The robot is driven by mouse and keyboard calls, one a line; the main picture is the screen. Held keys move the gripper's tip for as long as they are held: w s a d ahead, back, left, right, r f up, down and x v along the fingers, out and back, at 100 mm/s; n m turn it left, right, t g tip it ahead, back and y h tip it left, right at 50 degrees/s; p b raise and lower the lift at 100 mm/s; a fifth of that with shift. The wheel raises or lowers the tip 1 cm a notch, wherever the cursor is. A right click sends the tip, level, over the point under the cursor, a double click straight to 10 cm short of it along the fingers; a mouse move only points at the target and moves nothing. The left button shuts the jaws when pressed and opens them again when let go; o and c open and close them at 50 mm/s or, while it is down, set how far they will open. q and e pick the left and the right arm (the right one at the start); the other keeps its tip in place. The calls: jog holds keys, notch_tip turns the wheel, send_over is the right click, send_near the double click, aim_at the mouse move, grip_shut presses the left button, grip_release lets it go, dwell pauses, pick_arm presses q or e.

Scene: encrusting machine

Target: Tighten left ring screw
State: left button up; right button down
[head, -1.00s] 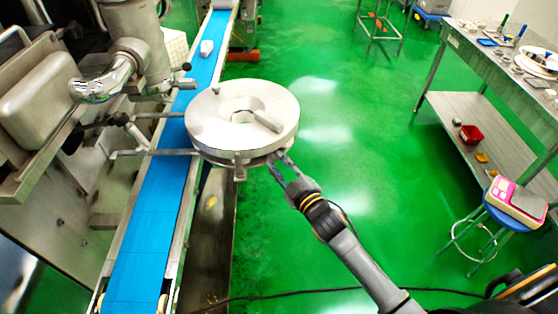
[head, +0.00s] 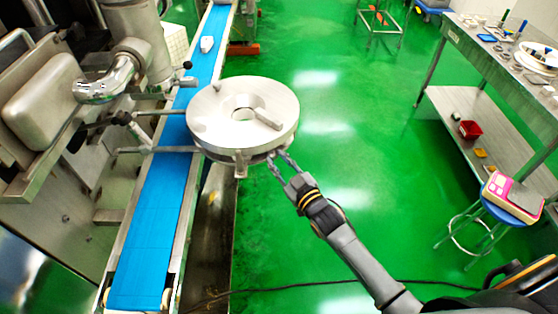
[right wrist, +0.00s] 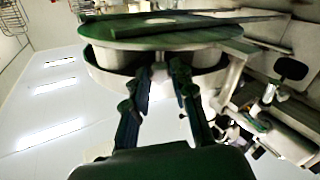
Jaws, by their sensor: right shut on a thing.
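The round metal ring (head: 215,133) with a hole in its middle sits over the conveyor in the head view. It also fills the top of the right wrist view (right wrist: 105,70), seen from below and the side. My right gripper (head: 277,158) is at the ring's near right lower edge. Its two fingers straddle a small screw-like part (right wrist: 160,72) at the ring's underside, and the jaws are shut on it. The fingertips hide most of that part. A metal tab (head: 241,165) hangs from the ring's front edge. My left gripper is not in view.
A blue conveyor belt (head: 150,230) runs beneath the ring, with a small white piece (head: 207,45) farther up. Machine housing (head: 45,90) with arms and knobs stands at the left. A steel table (head: 480,70) and blue stool (head: 497,215) stand at the right. Green floor between is clear.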

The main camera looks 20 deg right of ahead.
jog(key=shift+f, duration=0.1)
jog(key=c, duration=1.1)
grip_release()
jog(key=v, duration=1.2)
